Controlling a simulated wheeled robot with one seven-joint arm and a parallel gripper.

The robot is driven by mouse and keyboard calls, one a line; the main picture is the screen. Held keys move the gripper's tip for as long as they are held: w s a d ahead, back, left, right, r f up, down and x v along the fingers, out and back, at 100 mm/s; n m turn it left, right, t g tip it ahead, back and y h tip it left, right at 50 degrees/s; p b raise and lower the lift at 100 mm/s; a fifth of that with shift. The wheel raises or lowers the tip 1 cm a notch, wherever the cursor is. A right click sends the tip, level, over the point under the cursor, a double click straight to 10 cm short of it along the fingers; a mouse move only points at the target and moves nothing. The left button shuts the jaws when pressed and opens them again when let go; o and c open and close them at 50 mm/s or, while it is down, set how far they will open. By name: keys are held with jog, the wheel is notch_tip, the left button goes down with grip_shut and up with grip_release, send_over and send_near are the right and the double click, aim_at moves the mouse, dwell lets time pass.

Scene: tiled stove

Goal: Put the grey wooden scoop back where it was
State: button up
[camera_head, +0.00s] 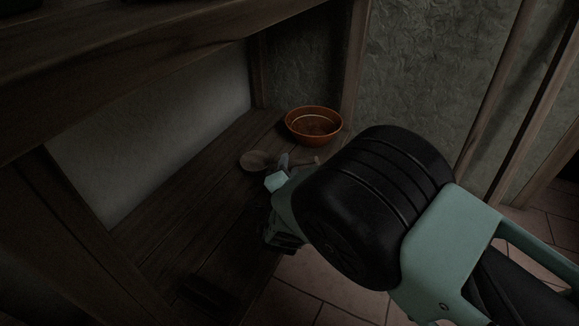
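The grey wooden scoop (257,161) is over the dark wooden bench, in front of the orange bowl. Its round bowl end points left, and its paler handle shows again to the right of my fingers. My gripper (281,169) is at the scoop's middle, and a finger crosses in front of the handle. The frame does not show clearly whether the fingers are closed on it. My arm hides part of the gripper. I cannot tell whether the scoop touches the bench.
An orange-brown bowl (314,125) stands on the bench (190,192) near the back corner, just behind the scoop. A wooden beam (150,42) runs above the bench, and a post (354,60) rises behind the bowl. The bench left of the scoop is clear. Floor tiles lie at right.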

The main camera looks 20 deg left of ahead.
jog(key=p+v, duration=0.6)
jog(key=v, duration=0.4)
jog(key=shift+s+r+p, duration=0.1)
jog(key=shift+s+p, duration=0.15)
jog(key=shift+p, duration=0.05)
jog(key=shift+s+d, duration=0.2)
jog(key=shift+s, duration=0.25)
jog(key=w+d+r+m+g+h, duration=0.1)
jog(key=d+r+m+g+h, duration=0.4)
jog(key=d+m, duration=0.65)
jog(key=w+d+r+m+g+h, duration=0.1)
jog(key=d+r+m+g+h, duration=0.2)
jog(key=d+r+m+h, duration=0.6)
jog(key=s+d+r+m+g+y, duration=0.3)
jog(key=s+m, duration=0.4)
jog(key=m, duration=0.5)
jog(key=s+d+r+m+g+y, duration=0.2)
jog(key=s+d+m, duration=0.3)
jog(key=m, duration=0.6)
jog(key=s+d+r+m+g+y, duration=0.3)
jog(key=s+m, duration=0.6)
jog(key=m, duration=0.3)
notch_tip(320, 180, up, 2)
jog(key=shift+d+m+g+y, duration=0.3)
jog(key=shift+d+m+y, duration=0.05)
jog(key=shift+d+y, duration=0.4)
jog(key=shift+a, duration=0.1)
